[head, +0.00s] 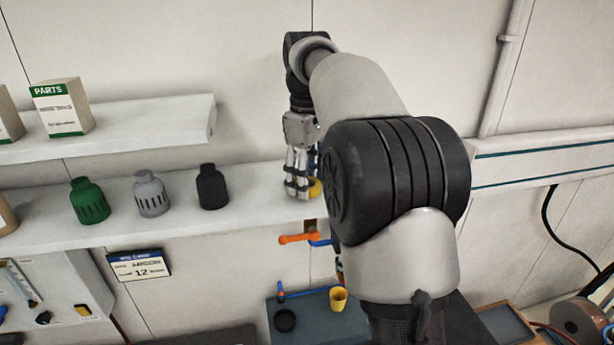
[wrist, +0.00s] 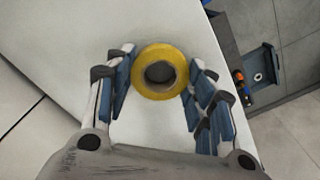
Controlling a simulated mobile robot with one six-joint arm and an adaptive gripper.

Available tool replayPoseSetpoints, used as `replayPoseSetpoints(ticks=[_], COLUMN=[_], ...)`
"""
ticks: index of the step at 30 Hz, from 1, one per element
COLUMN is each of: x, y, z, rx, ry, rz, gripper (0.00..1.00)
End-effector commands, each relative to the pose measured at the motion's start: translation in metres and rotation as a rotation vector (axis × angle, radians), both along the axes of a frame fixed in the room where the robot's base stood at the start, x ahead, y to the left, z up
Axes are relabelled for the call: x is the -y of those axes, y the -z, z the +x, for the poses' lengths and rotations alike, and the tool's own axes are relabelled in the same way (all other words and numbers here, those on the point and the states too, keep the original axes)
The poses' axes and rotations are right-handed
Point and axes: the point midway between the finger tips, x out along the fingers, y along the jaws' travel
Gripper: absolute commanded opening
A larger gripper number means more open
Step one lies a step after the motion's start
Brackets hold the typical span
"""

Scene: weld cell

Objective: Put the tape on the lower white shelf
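The tape is a yellow roll (wrist: 139,76) with a dark hole. In the wrist view it lies between my fingers, with the white shelf surface behind it. In the head view part of the tape (head: 315,188) shows at the right of the lower white shelf (head: 248,207), partly hidden by my arm. My gripper (head: 300,190) points down there, its fingertips near the shelf surface. In the wrist view my gripper (wrist: 161,65) has a finger on each side of the roll, very close to it. I cannot tell whether the fingers press on it.
Green (head: 89,200), grey (head: 151,194) and black (head: 211,187) bottle-shaped parts stand left on the lower shelf. The upper shelf (head: 150,123) holds a PARTS box (head: 62,107). Shelf room between the black part and my gripper is clear.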

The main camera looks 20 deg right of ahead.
Motion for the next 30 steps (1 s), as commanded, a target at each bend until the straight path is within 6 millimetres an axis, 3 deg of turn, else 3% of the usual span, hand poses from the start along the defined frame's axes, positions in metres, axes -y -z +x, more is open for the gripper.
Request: replayPoseSetpoints(ticks=[10,22,30], x=[0.0,0.0,0.0], y=[-0.001,-0.004,-0.039], z=[0.0,0.001,0.002], rx=[0.0,0.003,0.004], ry=[0.0,0.0,0.0], rz=[0.0,-0.001,-0.001], gripper=[0.73,0.73,0.73])
